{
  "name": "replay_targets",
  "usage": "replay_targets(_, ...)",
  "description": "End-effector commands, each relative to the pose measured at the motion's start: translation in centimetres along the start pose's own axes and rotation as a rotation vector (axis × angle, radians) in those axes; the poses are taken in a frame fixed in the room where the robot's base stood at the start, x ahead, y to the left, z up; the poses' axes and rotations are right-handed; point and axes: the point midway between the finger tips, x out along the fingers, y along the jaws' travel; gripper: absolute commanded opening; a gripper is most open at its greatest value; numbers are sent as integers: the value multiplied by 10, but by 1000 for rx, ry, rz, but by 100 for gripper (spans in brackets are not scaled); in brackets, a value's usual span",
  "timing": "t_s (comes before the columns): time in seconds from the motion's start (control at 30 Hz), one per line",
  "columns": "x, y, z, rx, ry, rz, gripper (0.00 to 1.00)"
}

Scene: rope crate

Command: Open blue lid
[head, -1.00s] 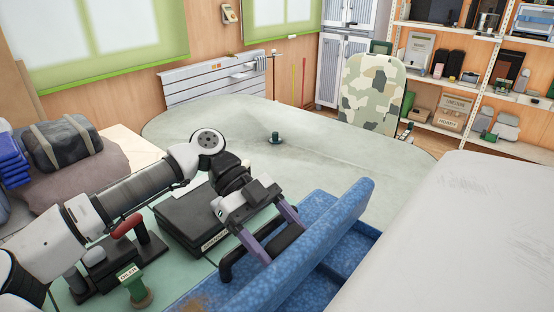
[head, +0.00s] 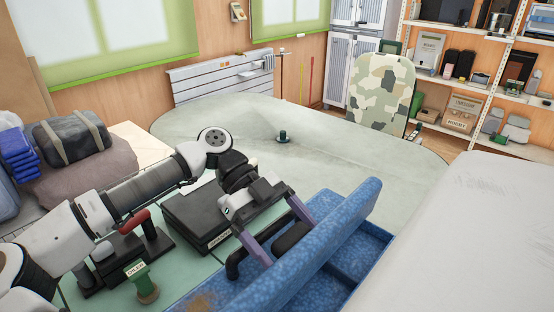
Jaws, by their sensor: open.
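The blue lid (head: 320,235) is a long speckled panel that stands raised and tilted along the near left side of a blue crate (head: 376,262). Part of the crate's inside shows to its right. A black handle (head: 236,262) sits on the lid's left side. My gripper (head: 290,243) is open, with its two purple fingers spread at the lid's left face, around the middle of the black handle. The fingertips are close to the lid; I cannot tell whether they touch it. The lid's near end is cut off by the frame.
A large pale surface (head: 475,240) stands close on the crate's right. The round green table (head: 345,155) is mostly clear behind.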

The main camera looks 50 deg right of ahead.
Motion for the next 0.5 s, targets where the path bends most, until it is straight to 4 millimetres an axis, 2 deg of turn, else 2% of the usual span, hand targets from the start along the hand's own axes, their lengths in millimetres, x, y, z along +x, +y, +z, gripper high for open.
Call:
replay_targets(0.17, -19, -1, 2, -1, -1, -3, 95)
replay_targets(0.5, -93, -1, 1, 0, -1, -3, 95)
